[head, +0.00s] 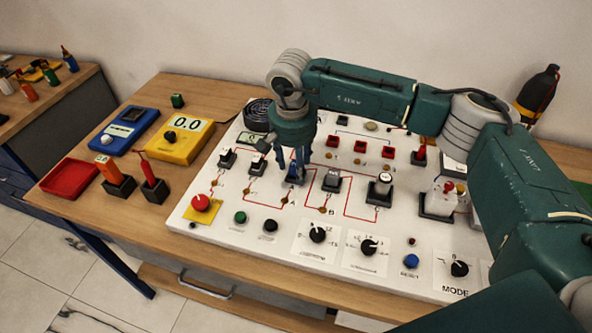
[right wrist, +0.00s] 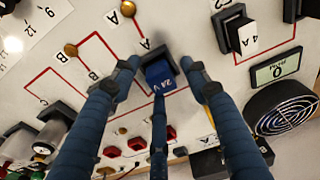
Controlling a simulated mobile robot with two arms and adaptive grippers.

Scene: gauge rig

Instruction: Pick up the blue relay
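The blue relay (right wrist: 160,76) sits upright in a dark socket on the white panel; in the right wrist view its top carries a pale label. In the head view the blue relay (head: 293,174) is partly hidden by my fingers. My right gripper (head: 289,160) points down over it. In the right wrist view the fingers of the right gripper (right wrist: 159,64) stand apart around the relay, with small gaps at its sides. A third finger comes up from below, close to it. My left gripper is not in view.
The white panel (head: 290,257) holds knobs, buttons and several socketed parts. Socketed dark-and-white parts stand left (head: 227,158) and right (head: 332,181) of the relay. A yellow meter (head: 183,149), blue meter (head: 123,131) and red tray (head: 69,179) lie on the table at left.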

